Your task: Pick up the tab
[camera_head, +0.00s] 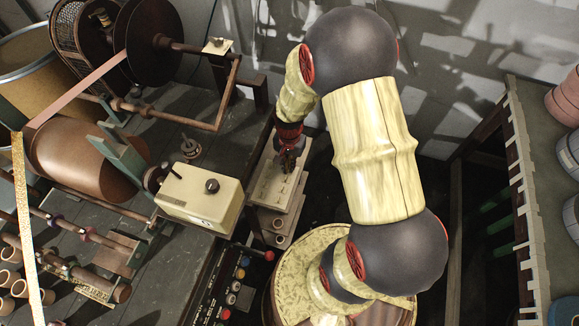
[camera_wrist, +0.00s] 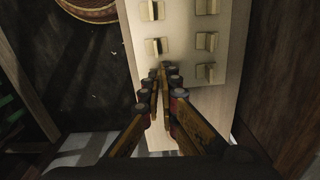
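In the wrist view, several small beige tabs stand in two columns on a pale board (camera_wrist: 230,20). One tab (camera_wrist: 156,47) is just beyond my fingertips, and another tab (camera_wrist: 205,73) is to their right. My gripper (camera_wrist: 163,74) is low over the left column, its fingertips close together. The fingers cover the spot between the tips, so I cannot tell whether a tab is between them. In the head view my gripper (camera_head: 288,160) points down over the same board (camera_head: 267,185), where the tabs are too small to make out.
A cream box with a dark knob (camera_head: 200,195) stands left of the board on the dark workbench (camera_head: 200,125). A tape-winding machine with a brown roller (camera_head: 80,160) fills the left. A shelf (camera_head: 525,180) with several coils stands at the right. A control panel (camera_head: 228,285) is below.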

